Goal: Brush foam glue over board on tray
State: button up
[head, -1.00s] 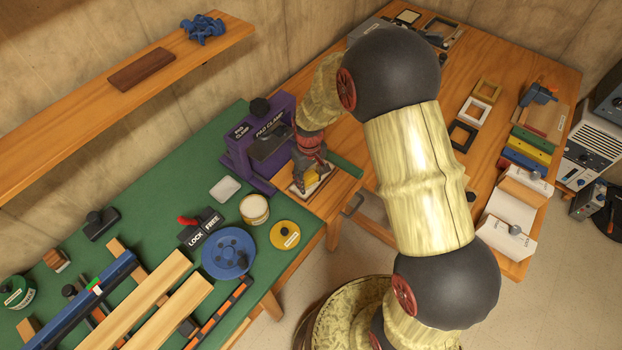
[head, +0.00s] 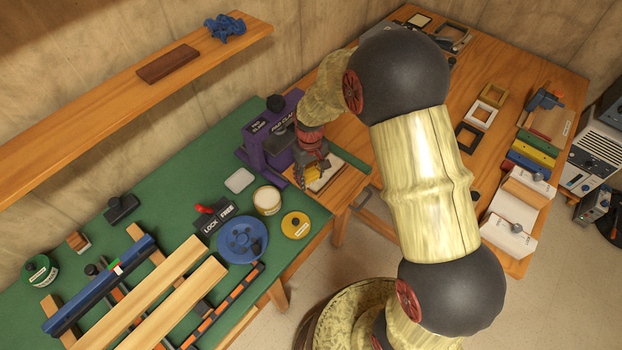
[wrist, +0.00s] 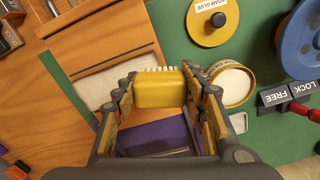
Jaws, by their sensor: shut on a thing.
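My gripper (wrist: 158,88) is shut on a yellow brush (wrist: 158,92) with white bristles. In the head view my gripper (head: 317,177) is over the near left side of the wooden tray (head: 345,187). The pale board (head: 330,171) lies on the tray and is partly hidden by the gripper. In the wrist view the board (wrist: 100,85) is left of the brush. I cannot tell whether the bristles touch it. The open glue tub (head: 267,199) stands left of the tray, with pale glue (wrist: 230,84) inside. Its yellow foam glue lid (head: 296,225) lies beside it.
The purple pad clamp (head: 262,137) stands close behind the tray. A blue wheel (head: 242,240) and a lock/free switch (head: 215,218) are left of the tub. A wooden table (head: 405,190) with frames and tools extends to the right.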

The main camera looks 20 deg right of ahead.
aim_at(310, 173)
jog(key=shift+r+p, duration=1)
jog(key=shift+r, duration=0.8)
